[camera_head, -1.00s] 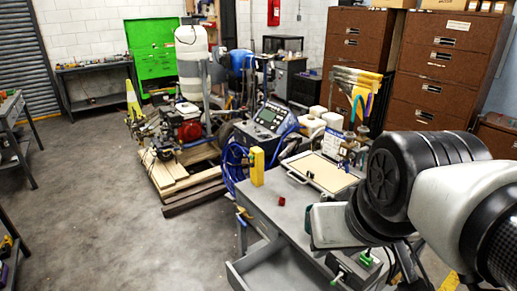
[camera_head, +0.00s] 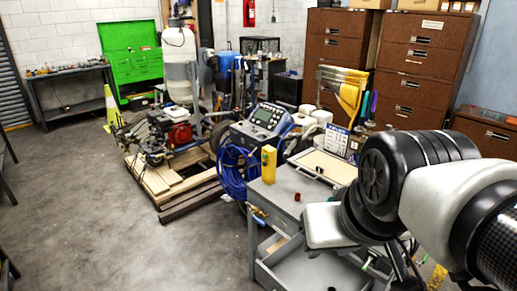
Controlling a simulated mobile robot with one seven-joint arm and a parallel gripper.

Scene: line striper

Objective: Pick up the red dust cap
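The red dust cap (camera_head: 297,197) is a small, dark red piece on the top of the grey metal cart (camera_head: 276,194). It lies near the cart's left side, in front of a yellow upright block (camera_head: 268,163). My arm, white and black, reaches in from the right. I see nothing held.
A framed tan panel (camera_head: 322,167) lies behind the cap on the cart. An open lower tray (camera_head: 272,272) juts out at the front. Blue hose (camera_head: 236,170) and a control console (camera_head: 262,119) stand behind. A wooden pallet (camera_head: 172,207) with machinery is left. The floor at left is clear.

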